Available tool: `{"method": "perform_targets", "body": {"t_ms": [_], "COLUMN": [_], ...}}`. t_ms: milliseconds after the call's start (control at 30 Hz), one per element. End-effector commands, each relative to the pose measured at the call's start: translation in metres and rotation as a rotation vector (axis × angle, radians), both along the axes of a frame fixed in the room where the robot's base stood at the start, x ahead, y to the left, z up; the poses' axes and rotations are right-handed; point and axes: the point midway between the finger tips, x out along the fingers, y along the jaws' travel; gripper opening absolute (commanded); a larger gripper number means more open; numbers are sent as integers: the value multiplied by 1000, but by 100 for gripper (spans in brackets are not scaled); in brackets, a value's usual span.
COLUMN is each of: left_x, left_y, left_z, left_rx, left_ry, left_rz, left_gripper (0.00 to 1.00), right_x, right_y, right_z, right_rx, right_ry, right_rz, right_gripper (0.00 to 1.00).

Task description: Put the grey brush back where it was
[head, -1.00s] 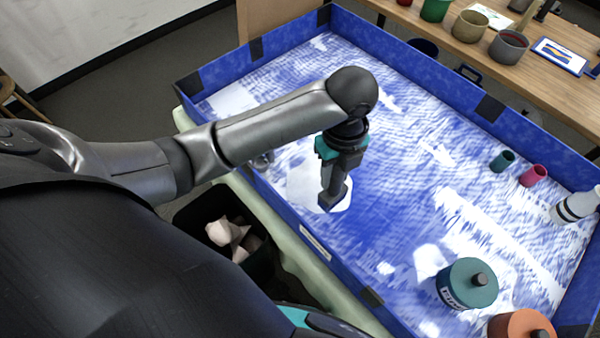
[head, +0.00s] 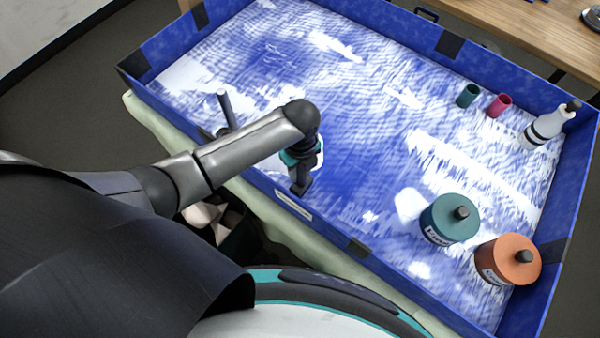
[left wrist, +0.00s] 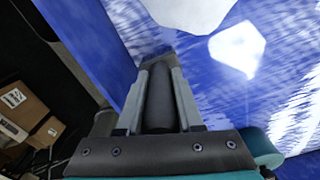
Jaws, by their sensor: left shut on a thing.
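My left gripper (head: 300,172) is over the near left part of the blue tray (head: 215,65). In the left wrist view its fingers are shut on a dark grey cylindrical handle (left wrist: 159,97), with a wider dark end beyond the fingertips. This looks like the grey brush (head: 301,188); its lower end is close above or on the tray floor near the front wall, and I cannot tell which. A grey rod (head: 226,110) stands up behind my left forearm; its lower part is hidden. My right gripper is out of view.
A teal pot (head: 449,219) and an orange pot (head: 508,260) with knobbed lids stand at the right. A teal cup (head: 467,95), a pink cup (head: 499,105) and a white bottle (head: 547,125) stand at the far right. A dark bin (head: 240,240) is below the near wall.

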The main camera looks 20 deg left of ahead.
Motion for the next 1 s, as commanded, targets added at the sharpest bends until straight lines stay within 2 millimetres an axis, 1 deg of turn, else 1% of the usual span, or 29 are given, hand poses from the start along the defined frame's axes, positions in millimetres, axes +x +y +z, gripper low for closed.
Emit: {"method": "perform_targets", "body": {"t_ms": [33, 133, 400, 533, 567, 800, 1000], "left_x": [0, 0, 0, 0, 0, 0, 0], "left_y": [0, 0, 0, 0, 0, 0, 0], "left_z": [-9, -17, -17, -21, -21, -20, -20], "left_rx": [0, -1, -1, 0, 0, 0, 0], "left_ry": [1, 1, -1, 0, 0, 0, 0], "left_rz": [2, 1, 1, 1, 1, 1, 1], "left_gripper": [0, 0, 0, 0, 38, 65, 65], "right_x": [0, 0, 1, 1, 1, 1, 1], "right_y": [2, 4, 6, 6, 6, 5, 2], "right_z": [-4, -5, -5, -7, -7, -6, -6], "right_rx": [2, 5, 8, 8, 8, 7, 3], "right_ry": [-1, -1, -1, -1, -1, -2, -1], "right_rz": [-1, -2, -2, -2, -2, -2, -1], "right_gripper": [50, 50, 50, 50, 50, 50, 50]}}
